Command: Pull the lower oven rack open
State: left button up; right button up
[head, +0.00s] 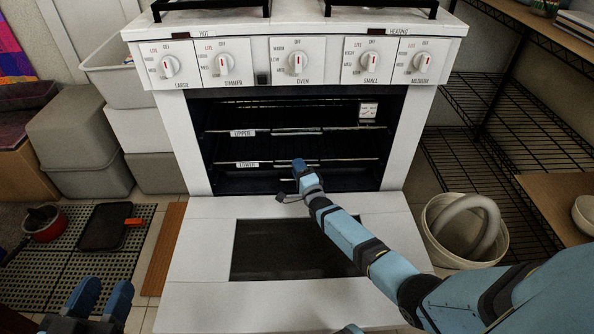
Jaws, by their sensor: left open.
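The white oven (202,160) stands ahead with its door (200,262) folded down flat. The lower oven rack (345,161) is inside the cavity, with a "LOWER" tag at the left of its front bar. My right gripper (297,172) is at the middle of the lower rack's front edge, hiding part of it. I cannot tell whether its fingers touch or hold the bar. My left gripper (103,289) is open and empty at the bottom left, well away from the oven.
The upper rack (285,131) sits inside above the lower one. A bin (436,245) stands right of the door, beside wire shelving (500,140). Grey boxes (75,130), a red pot (45,228) and a dark pan (103,228) are at left.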

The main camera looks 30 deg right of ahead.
jog(key=shift+w+r, duration=0.1)
jog(key=shift+w, duration=0.45)
grip_shut()
